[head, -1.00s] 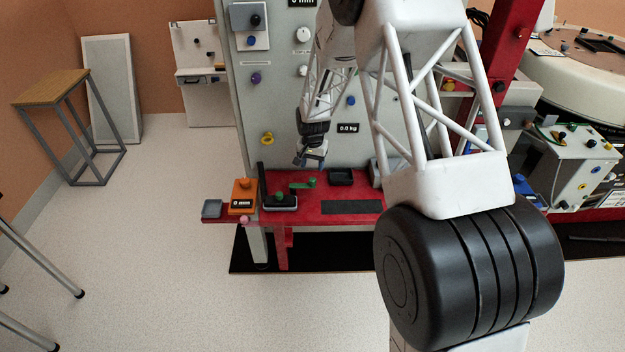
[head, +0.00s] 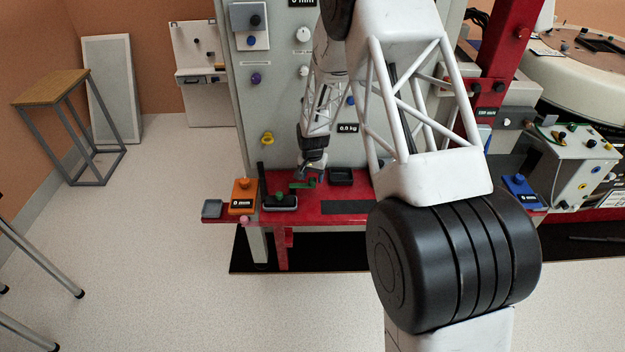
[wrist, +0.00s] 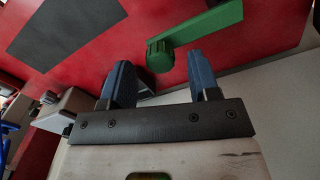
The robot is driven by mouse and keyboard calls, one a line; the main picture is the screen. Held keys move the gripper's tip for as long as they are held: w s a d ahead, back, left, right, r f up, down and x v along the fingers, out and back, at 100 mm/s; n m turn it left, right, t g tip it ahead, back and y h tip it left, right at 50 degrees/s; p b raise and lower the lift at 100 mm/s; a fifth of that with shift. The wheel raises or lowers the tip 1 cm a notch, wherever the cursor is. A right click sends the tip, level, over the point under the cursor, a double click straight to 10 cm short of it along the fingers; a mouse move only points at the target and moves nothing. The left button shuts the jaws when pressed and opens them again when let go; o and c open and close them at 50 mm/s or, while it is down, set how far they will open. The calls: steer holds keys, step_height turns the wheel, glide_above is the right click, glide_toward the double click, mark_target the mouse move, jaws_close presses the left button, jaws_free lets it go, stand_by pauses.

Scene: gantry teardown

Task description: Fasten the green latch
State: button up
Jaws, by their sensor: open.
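The green latch (wrist: 205,28) is a flat bar with a round ribbed knob (wrist: 160,56) at one end, on the red bench. In the wrist view the bar runs from the knob up to the right. My gripper (wrist: 160,82) is open, and the knob shows between and just beyond its two blue fingers, with no clear contact. In the head view the latch (head: 300,185) is small on the red bench, with my gripper (head: 312,175) just above it. The fingertips are too small there to judge the gap.
On the red bench (head: 340,213) stand an orange box (head: 243,195), a black tray with a green part (head: 281,201), an open black box (head: 341,176) and a dark flat pad (head: 345,207). A grey panel with knobs rises behind. A blue box (head: 521,188) is at the right.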

steer(key=shift+f, duration=0.95)
jaws_close()
